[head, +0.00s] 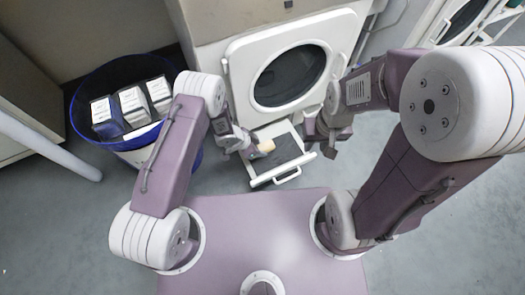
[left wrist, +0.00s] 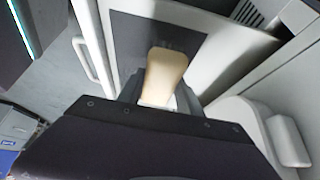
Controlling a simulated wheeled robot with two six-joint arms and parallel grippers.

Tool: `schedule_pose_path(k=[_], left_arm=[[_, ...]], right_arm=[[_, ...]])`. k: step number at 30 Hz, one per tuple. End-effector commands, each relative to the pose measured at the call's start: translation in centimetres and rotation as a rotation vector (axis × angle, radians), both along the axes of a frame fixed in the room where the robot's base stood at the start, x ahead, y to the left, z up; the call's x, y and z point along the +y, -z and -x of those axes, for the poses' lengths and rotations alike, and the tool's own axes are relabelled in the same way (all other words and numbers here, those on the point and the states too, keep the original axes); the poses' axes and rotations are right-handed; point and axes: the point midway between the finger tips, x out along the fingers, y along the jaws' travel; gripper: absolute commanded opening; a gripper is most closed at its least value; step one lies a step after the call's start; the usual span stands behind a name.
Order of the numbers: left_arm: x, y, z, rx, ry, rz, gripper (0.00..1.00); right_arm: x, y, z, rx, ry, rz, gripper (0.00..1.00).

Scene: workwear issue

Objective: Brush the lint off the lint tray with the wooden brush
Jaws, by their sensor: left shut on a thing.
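The wooden brush (head: 264,146) is pale wood and sits in my left gripper (head: 250,150), which is shut on it. In the left wrist view the brush (left wrist: 164,74) stands out between the fingers, over the dark surface of the lint tray. The lint tray (head: 262,178) is a white-framed drawer with a dark bed and a front handle, pulled out below the dryer door; its frame also shows in the left wrist view (left wrist: 96,35). I cannot make out lint on it. My right gripper (head: 322,146) is open and empty, just right of the tray.
The white dryer (head: 236,68) with a round dark door stands behind the tray. A blue bin (head: 85,85) with several white-topped boxes stands at the left. Grey floor (head: 225,178) is clear around the tray's front.

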Motion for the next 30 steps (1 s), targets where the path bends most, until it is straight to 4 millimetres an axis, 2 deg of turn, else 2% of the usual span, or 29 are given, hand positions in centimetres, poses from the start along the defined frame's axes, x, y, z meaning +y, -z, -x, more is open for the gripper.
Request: schedule_pose_path(k=[1, 15, 30], left_arm=[[-0.1, -0.9, 0.0, 0.0, -0.001, 0.0, 0.09], [-0.5, -5.1, 0.1, -0.001, -0.009, 0.001, 0.09], [-0.1, -5.1, 0.2, 0.0, -0.013, 0.0, 0.09]], right_arm=[[0.0, -0.9, 0.0, 0.0, 0.0, 0.0, 0.31], [0.0, -4.9, 0.0, 0.0, 0.0, 0.0, 0.31], [0.0, -5.1, 0.0, 0.0, 0.0, 0.0, 0.31]])
